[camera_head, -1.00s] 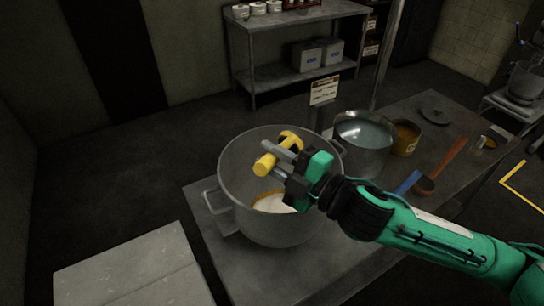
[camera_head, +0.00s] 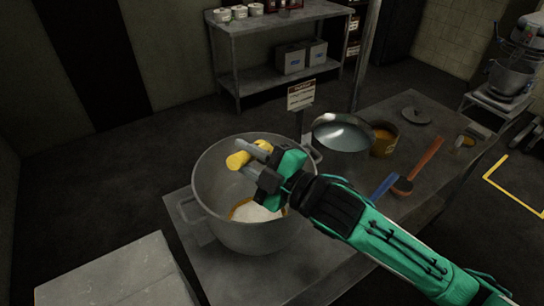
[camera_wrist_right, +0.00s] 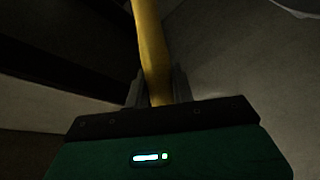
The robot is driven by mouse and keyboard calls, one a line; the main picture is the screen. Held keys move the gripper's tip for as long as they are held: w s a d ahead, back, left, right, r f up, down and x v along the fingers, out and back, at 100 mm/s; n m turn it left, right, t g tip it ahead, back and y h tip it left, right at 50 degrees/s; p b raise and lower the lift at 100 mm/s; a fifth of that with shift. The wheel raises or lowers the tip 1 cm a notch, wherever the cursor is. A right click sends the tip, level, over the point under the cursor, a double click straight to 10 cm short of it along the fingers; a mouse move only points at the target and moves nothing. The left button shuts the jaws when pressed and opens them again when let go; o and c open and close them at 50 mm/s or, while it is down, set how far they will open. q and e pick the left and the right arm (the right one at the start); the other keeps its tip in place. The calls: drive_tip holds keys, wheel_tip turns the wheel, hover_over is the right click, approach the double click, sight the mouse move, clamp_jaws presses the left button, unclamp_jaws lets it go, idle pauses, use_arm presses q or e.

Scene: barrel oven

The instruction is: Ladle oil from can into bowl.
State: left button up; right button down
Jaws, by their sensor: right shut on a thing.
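A large grey metal bowl (camera_head: 235,235) stands on the near end of the table, with white, powdery-looking stuff and an orange-yellow edge inside. My right gripper (camera_head: 250,157) is over the bowl, shut on a yellow handle (camera_head: 239,160), which looks like the ladle's. The handle also runs up between the fingers in the right wrist view (camera_wrist_right: 150,50). The ladle's cup is hidden or cannot be made out. My left gripper is out of view.
A metal pot (camera_head: 344,155) of pale liquid stands between bowl and can. A lid (camera_head: 416,116), a red-brown-handled tool (camera_head: 427,156) and a blue-handled tool (camera_head: 384,186) lie to the right on the table (camera_head: 300,275). A small sign (camera_head: 301,95) stands behind the bowl.

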drive_tip(key=shift+a+r, duration=0.1)
drive_tip(key=shift+r, duration=0.15)
drive_tip(key=shift+w+r+m, duration=0.1)
drive_tip(key=shift+r+m, duration=0.1)
drive_tip(key=shift+m, duration=0.1)
drive_tip(key=w+d+r+m+h+p, duration=0.1)
drive_tip(key=w+d+m+p, duration=0.4)
drive_tip(key=w+m, duration=0.2)
drive_tip(key=w+d+r+m+p, duration=0.2)
drive_tip(key=w+d+m+p, duration=0.2)
drive_tip(key=w+m, duration=0.3)
drive_tip(key=d+m, duration=0.1)
drive_tip(key=m, duration=0.3)
drive_tip(key=shift+w+d+r+m+t+h+p, duration=0.25)
drive_tip(key=shift+r+m+t+h+p, duration=0.05)
drive_tip(key=shift+m+t+h+p, duration=0.1)
